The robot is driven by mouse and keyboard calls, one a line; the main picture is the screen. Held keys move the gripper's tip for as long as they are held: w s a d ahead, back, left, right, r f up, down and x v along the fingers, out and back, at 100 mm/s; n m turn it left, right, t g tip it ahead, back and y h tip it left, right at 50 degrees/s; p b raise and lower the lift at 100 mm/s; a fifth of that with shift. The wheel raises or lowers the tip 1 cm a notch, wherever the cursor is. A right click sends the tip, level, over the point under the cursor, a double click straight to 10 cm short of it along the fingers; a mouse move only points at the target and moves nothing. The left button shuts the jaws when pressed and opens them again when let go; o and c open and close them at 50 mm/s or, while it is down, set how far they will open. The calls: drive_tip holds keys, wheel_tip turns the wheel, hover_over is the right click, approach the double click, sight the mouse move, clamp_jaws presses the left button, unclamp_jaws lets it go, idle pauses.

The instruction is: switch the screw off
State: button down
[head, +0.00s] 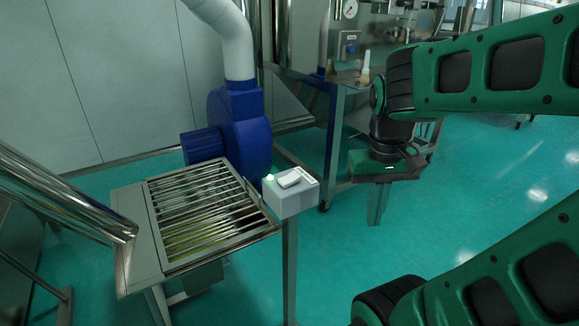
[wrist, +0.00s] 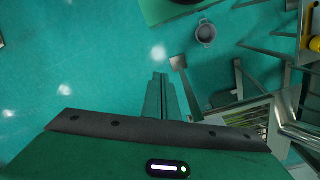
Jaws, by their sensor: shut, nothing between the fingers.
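A grey control box (head: 291,202) stands on a post at the right corner of the grated hopper. Its sloped top carries a pale rocker switch (head: 289,180), a lit green lamp (head: 269,178) and a small label. I cannot read the label or tell which way the rocker is tipped. My gripper (head: 374,221) points down over the floor, to the right of the box and clear of it. Its fingers are together and empty, as the wrist view also shows (wrist: 160,78). An inclined metal tube (head: 65,197) reaches the hopper from the left; its inside is hidden.
The barred hopper (head: 137,198) is left of the box, with a blue blower (head: 241,130) and white pipe behind. A metal frame with a gauge (head: 349,9) stands at the back. Open green floor lies right of the box. A bucket (wrist: 205,33) shows in the wrist view.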

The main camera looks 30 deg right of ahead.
drive_tip(key=w+r+n+h, duration=0.25)
drive_tip(key=w+r, duration=0.55)
drive_tip(key=w, duration=0.5)
wheel_tip(320, 180, up, 6)
drive_tip(key=n, duration=0.3)
hover_over(293, 175)
drive_tip(key=a, duration=0.4)
drive_tip(key=shift+d+f+y, duration=0.15)
drive_tip(key=shift+d+y, duration=0.05)
drive_tip(key=shift+y, duration=0.15)
drive_tip(key=d+f, duration=0.1)
drive_tip(key=f, duration=0.3)
drive_tip(key=d+f, duration=0.1)
drive_tip(key=f, duration=0.4)
drive_tip(key=d+f, duration=0.1)
drive_tip(key=f, duration=0.3)
drive_tip(key=shift+f, duration=0.4)
drive_tip(key=shift+a, duration=0.1)
